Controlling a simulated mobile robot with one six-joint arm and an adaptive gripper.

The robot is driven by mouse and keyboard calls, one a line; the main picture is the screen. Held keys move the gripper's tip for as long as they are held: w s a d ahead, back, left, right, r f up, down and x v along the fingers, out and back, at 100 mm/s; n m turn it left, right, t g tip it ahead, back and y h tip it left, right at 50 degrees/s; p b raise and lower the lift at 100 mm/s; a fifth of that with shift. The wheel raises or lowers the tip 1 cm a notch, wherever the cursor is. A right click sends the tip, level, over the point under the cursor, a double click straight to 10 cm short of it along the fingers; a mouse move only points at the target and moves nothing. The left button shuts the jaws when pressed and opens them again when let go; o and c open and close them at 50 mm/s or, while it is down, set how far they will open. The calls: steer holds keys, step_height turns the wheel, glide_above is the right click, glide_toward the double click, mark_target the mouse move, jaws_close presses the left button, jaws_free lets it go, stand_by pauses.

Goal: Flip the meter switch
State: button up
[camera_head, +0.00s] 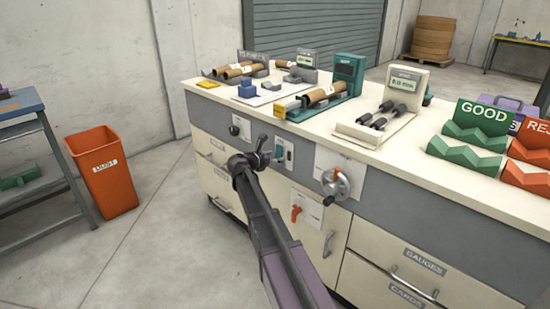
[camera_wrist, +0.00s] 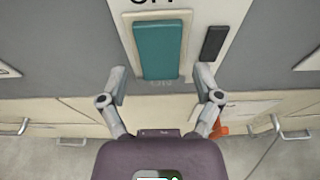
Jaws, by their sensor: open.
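A teal rocker switch (camera_wrist: 159,50) in a pale frame sits on the grey front panel of the bench, at the top centre of the wrist view. Letters show above it, cut off by the picture edge, and faint letters below. It also shows in the head view (camera_head: 280,150), just right of my gripper (camera_head: 262,153). In the wrist view my gripper (camera_wrist: 161,82) is open and empty, one finger to each side of the switch's lower part. I cannot tell whether the fingers touch the panel.
A dark narrow piece (camera_wrist: 214,43) is right of the switch. The bench top (camera_head: 330,135) carries devices and racks. An orange bin (camera_head: 103,172) stands left.

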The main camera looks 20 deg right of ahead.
steer(key=shift+f+h+b, duration=0.2)
steer(key=shift+h+b, duration=0.1)
steer(key=shift+b, duration=0.4)
steer(key=shift+f+b, duration=0.1)
steer(key=shift+b, duration=0.25)
steer(key=h+b, duration=0.1)
steer(key=t+h+b, duration=0.1)
steer(key=b, duration=0.1)
steer(key=shift+d+f, duration=0.15)
steer(key=shift+f, duration=0.05)
steer(key=r+v, duration=0.1)
steer(key=v, duration=1.3)
steer(key=s+r+m+g+y+p, duration=0.3)
steer(key=s+r+m+y+p, duration=0.3)
steer(key=p, duration=0.9)
steer(key=s+r+m+g+y+p, duration=0.3)
steer(key=s+r+m+y+p, duration=0.2)
steer(key=s+m+p, duration=0.6)
steer(key=shift+s+a+r+m+y+p, duration=0.4)
steer(key=shift+s+r+p, duration=0.15)
steer(key=shift+s+p, duration=1.15)
steer(key=shift+w, duration=0.15)
